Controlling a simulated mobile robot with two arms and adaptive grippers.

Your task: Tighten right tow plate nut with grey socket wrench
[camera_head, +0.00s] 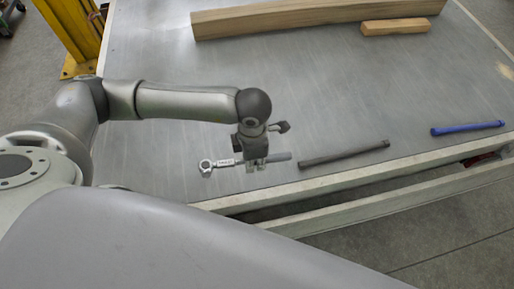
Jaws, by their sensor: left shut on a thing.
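My left gripper (256,164) points down over the front part of the metal table. It is shut on a silver ratchet-headed wrench with a grey handle (280,157), gripped around its middle. The wrench's round head (206,167) points left. I cannot tell whether the wrench touches the table. To its right lies a dark grey bar-shaped tool (343,155) with a thicker right end, near the table's front edge. Which of these grey tools is the task's socket wrench is not clear. I see no tow plate or nut. My right gripper is not in view.
A blue bar-shaped tool (467,128) lies at the right on the metal table (330,90). A long wooden beam (300,18) and a short wood block (396,27) lie at the back. A pale rail (400,201) runs along the front. A yellow post (75,32) stands at the left. The table's middle is clear.

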